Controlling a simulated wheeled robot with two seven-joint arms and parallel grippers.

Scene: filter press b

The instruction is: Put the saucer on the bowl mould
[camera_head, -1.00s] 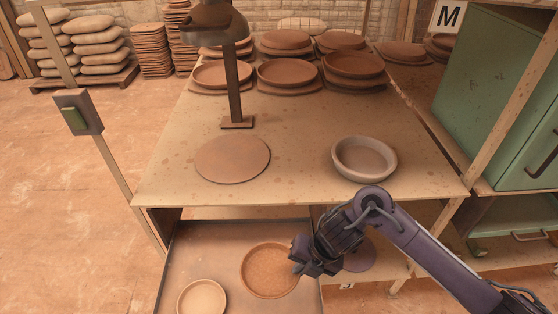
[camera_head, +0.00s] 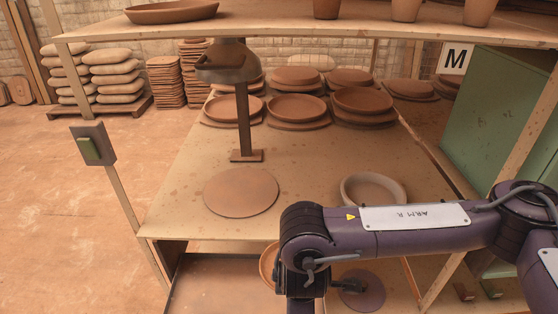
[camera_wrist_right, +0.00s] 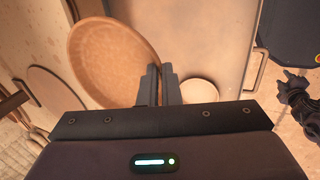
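The saucer, a wide brown dish, fills the upper left of the right wrist view (camera_wrist_right: 105,60). In the head view only its left edge (camera_head: 265,264) shows beside my right arm, below the table top. My right gripper (camera_wrist_right: 159,72) has its two fingers close together at the saucer's rim and appears shut on it. In the head view my wrist hides most of the saucer. The bowl mould, probably the pale round dish (camera_head: 350,190), stands on the table at the right, partly behind my arm. My left gripper (camera_wrist_right: 296,98) seems to show at the wrist view's right edge.
A flat round disc (camera_head: 240,192) lies on the table (camera_head: 180,215) below a press post (camera_head: 243,125). Stacked dishes stand at the back. A shelf (camera_head: 280,28) crosses above. A small pale dish (camera_wrist_right: 199,91) lies in the tray (camera_wrist_right: 215,45). A purple disc (camera_head: 368,293) is lower right.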

